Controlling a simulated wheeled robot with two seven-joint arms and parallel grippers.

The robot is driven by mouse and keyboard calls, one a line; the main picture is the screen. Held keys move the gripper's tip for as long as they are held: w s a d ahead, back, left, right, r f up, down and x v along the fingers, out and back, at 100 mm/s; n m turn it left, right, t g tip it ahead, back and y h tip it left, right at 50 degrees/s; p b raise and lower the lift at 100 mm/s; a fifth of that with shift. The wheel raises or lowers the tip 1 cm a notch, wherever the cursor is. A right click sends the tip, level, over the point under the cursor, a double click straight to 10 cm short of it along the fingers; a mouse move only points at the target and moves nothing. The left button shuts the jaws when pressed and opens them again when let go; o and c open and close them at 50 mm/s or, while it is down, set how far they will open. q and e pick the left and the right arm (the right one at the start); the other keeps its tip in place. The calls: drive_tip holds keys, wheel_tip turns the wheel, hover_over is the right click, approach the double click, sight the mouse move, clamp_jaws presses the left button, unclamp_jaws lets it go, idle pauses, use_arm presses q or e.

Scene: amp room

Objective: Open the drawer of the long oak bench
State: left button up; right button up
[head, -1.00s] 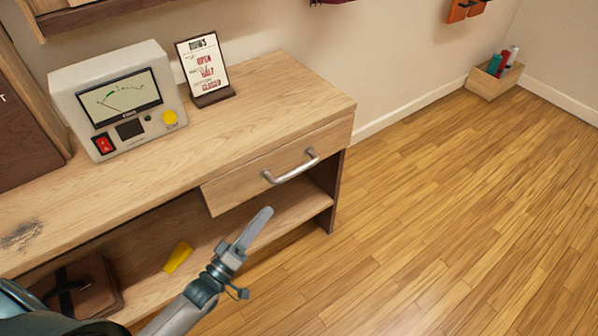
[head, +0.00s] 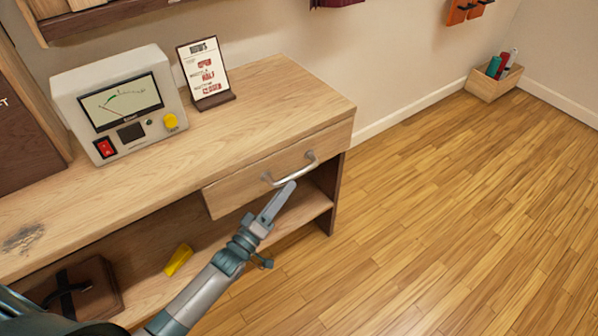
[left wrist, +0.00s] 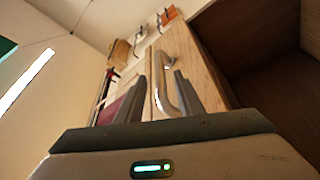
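The long oak bench (head: 120,180) runs from the lower left to the middle of the head view. Its drawer front (head: 235,190) at the right end looks shut, with a silver bar handle (head: 290,172). My left gripper (head: 285,190) is at the handle, its fingertips just below and in front of the bar. In the left wrist view the gripper (left wrist: 172,95) is open, and the handle (left wrist: 166,80) shows between its fingers; contact cannot be told. The right gripper is not in view.
A meter box (head: 115,105) and a small sign (head: 205,75) stand on the bench top. A yellow object (head: 178,260) and a brown case (head: 85,290) lie on the shelf below. The wood floor (head: 430,220) to the right is clear, with a small crate (head: 493,84) far back.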

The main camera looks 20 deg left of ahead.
sight(299, 176)
use_arm(q)
drive_tip(key=x, duration=0.5)
drive_tip(key=shift+w+d+r, duration=0.1)
drive_tip(key=shift+w+r, duration=0.05)
drive_tip(key=shift+w, duration=0.2)
drive_tip(key=shift+w+d+r, duration=0.1)
drive_tip(key=shift+w+d, duration=0.15)
drive_tip(key=shift+w, duration=0.5)
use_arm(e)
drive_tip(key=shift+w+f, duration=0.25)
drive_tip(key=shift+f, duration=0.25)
use_arm(q)
drive_tip(key=shift+c, duration=0.7)
